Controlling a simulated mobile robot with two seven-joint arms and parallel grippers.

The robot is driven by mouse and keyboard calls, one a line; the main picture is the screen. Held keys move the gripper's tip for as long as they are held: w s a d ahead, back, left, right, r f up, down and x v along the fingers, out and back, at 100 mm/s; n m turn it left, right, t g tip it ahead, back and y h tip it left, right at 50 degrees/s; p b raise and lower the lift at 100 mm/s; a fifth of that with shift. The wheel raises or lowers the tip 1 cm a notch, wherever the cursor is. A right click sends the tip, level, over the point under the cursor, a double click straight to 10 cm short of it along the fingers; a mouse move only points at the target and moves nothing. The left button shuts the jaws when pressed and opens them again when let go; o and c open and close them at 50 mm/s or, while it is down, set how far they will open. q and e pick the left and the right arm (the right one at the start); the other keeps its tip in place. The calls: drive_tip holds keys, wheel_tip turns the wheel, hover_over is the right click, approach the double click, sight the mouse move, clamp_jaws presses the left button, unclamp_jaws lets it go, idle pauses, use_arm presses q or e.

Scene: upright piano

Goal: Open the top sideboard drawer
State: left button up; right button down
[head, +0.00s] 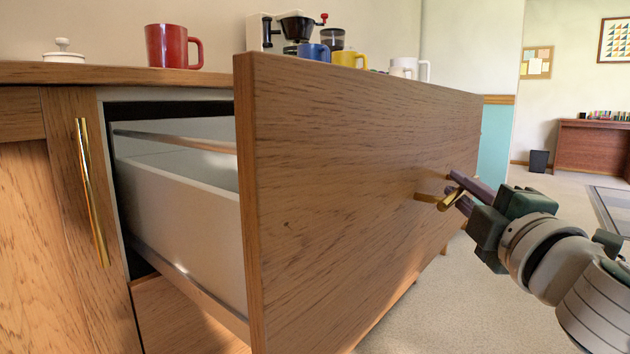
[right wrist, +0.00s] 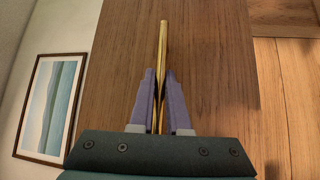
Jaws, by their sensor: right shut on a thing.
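The top sideboard drawer (head: 350,190) is pulled well out of the sideboard (head: 30,200) in the head view. Its pale inner side wall (head: 185,215) and metal rails show behind the wooden front. My right gripper (head: 458,195) is shut on the drawer's brass handle (head: 428,197) on the front. In the right wrist view the two purple fingers (right wrist: 160,105) sit on either side of the brass handle bar (right wrist: 163,45), against the wooden drawer front (right wrist: 215,80). The far part of the handle sticks out beyond the fingers. My left gripper is not seen.
A red mug (head: 172,46), a white lidded pot (head: 64,52), a blue mug (head: 314,52), a yellow mug (head: 350,58) and a coffee maker (head: 290,30) stand on the sideboard top. A vertical brass handle (head: 91,190) is on the cabinet door at left. Carpet (head: 470,300) lies clear at right.

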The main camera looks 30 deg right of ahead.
drive_tip(key=shift+s+d, duration=0.1)
drive_tip(key=shift+s, duration=0.2)
drive_tip(key=c, duration=0.9)
unclamp_jaws()
drive_tip(key=b+v, duration=0.1)
drive_tip(key=v, duration=0.9)
